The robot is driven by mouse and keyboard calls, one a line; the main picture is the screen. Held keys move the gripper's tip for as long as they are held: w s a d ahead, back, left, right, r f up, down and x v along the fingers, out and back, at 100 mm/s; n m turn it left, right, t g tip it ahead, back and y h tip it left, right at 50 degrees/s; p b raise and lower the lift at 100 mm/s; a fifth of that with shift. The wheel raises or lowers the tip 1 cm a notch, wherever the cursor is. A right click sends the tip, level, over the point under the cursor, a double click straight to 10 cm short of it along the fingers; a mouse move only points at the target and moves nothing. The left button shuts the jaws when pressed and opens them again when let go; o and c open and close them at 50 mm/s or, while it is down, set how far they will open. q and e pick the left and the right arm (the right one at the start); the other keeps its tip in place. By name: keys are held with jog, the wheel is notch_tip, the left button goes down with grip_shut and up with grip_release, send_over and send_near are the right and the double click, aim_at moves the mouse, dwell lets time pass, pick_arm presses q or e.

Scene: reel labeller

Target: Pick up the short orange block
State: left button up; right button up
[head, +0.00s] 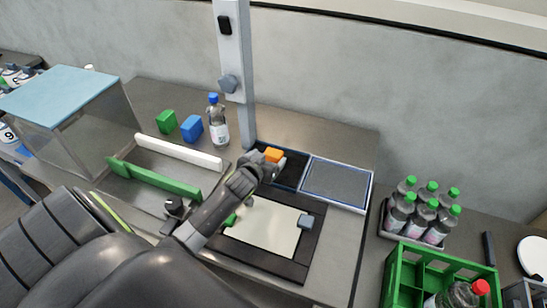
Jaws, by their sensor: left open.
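The short orange block (273,155) shows at the dark recessed tray (293,171) behind the work area. My left gripper (270,163) is at the block, with its arm reaching in from the lower left. The gripper is open. The block's top shows beyond and between the fingers; its lower part is hidden by the gripper, so I cannot tell whether the fingers touch it. My right gripper is not in view.
A grey pole (234,65) and a blue-capped bottle (218,122) stand just behind the gripper. A green block (166,121), blue block (192,128), white bar (178,153) and green bar (155,178) lie left. A grey panel (337,182) is right; a green crate (407,272) is lower right.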

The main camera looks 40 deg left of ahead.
aim_at(272, 155)
pick_arm(q)
jog(key=shift+d+x, duration=0.2)
jog(key=shift+x, duration=1.65)
jog(key=shift+f, duration=0.15)
jog(key=c, duration=1.1)
